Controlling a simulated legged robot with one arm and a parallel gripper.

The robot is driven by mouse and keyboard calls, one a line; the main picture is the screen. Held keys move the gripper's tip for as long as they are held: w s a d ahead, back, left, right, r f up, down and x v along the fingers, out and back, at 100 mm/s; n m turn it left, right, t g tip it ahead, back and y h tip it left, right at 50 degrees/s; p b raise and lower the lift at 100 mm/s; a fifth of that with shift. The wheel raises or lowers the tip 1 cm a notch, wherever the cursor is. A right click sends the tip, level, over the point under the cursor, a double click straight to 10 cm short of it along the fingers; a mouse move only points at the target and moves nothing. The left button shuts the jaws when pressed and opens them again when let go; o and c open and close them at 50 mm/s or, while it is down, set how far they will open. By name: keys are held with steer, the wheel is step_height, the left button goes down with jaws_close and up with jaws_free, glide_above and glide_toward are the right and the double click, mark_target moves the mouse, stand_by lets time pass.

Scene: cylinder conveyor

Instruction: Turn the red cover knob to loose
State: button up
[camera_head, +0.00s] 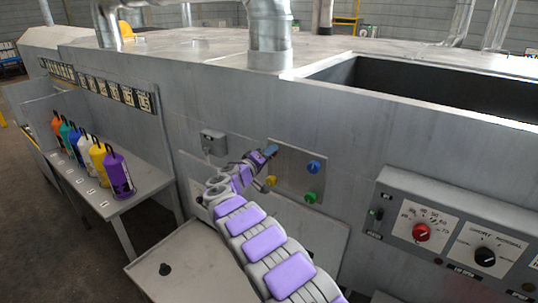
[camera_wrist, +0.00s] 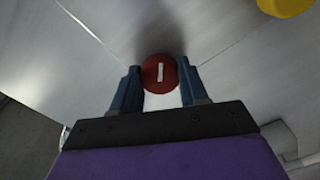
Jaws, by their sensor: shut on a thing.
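The red cover knob (camera_wrist: 160,84) is round, with a white mark that stands about upright in the wrist view. It sits between the two blue fingers of my gripper (camera_wrist: 157,82), which is shut on it. In the head view my gripper (camera_head: 268,152) is at the upper left of the grey cover panel (camera_head: 292,165), and the red cover knob is hidden behind it. The panel also carries a blue knob (camera_head: 314,167), a green knob (camera_head: 311,197) and a yellow knob (camera_head: 271,181). The yellow one also shows at the wrist view's top right (camera_wrist: 287,5).
A control box (camera_head: 455,225) at the right has a separate red dial (camera_head: 421,232) and a black dial (camera_head: 485,256). Several coloured bottles (camera_head: 117,172) stand on a bench (camera_head: 135,200) at the left. A grey table (camera_head: 190,262) lies below my arm.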

steer(key=n+p, duration=0.3)
steer(key=n, duration=0.5)
steer(key=n+p, duration=0.4)
steer(key=n, duration=0.4)
steer(key=n+p, duration=0.3)
steer(key=n, duration=0.5)
steer(key=shift+a+f+n+p, duration=0.1)
steer(key=shift+f+n+p, duration=0.3)
steer(key=o, duration=0.9)
steer(key=shift+w+a, duration=0.1)
steer(key=shift+o, duration=0.8)
steer(key=shift+r, duration=0.2)
